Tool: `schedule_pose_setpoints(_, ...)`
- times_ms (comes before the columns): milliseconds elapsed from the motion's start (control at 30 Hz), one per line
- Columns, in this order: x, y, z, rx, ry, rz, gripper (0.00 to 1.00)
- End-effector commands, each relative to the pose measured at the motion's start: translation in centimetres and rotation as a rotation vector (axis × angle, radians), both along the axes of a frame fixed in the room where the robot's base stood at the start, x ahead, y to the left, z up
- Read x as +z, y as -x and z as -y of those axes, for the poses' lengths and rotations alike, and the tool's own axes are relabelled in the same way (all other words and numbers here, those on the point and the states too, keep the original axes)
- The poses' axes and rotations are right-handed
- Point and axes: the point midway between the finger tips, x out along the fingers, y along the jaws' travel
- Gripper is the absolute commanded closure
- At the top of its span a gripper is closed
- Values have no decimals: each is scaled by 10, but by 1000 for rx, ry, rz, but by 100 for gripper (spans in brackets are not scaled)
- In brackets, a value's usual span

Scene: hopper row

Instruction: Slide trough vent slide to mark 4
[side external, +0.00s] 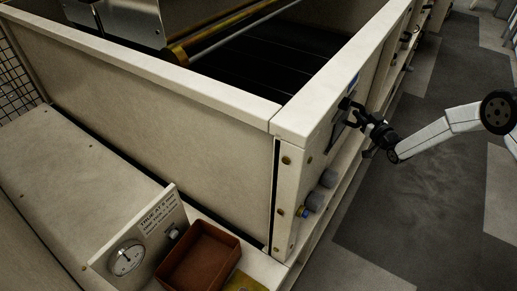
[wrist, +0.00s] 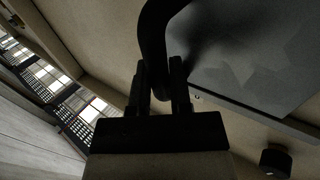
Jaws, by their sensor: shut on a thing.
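In the wrist view a black curved handle (wrist: 155,40) comes down between the two black fingers of my gripper (wrist: 160,88), which is shut on it. A flat grey plate (wrist: 245,60) lies beside the handle; I cannot tell whether it is the vent slide itself. In the side external view my gripper (side external: 350,106) reaches from the right to the outer face of the pale trough (side external: 287,150), at a dark fitting below a small blue label (side external: 353,82). My gripper hides most of the handle. No mark numbers can be read.
A round dark knob (wrist: 275,162) shows in the wrist view. A dial gauge (side external: 126,258), a printed sign (side external: 157,219) and a brown tray (side external: 216,236) stand at the front. Floor to the right is clear.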

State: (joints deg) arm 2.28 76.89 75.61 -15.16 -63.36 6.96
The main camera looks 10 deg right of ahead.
Motion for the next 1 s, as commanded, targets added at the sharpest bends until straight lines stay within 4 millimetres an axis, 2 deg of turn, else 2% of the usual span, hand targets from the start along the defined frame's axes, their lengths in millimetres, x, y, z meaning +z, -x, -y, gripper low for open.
schedule_pose_setpoints(133, 0, 0, 0, 0, 1, 0, 100)
schedule_pose_setpoints(167, 0, 0, 0, 0, 1, 0, 69)
schedule_pose_setpoints(233, 0, 0, 0, 0, 1, 0, 47)
schedule_pose_setpoints(267, 0, 0, 0, 0, 1, 0, 42)
schedule_pose_setpoints(667, 0, 1, 0, 0, 1, -1, 42)
schedule_pose_setpoints(1000, -1, 18, 4, 0, 1, -3, 42)
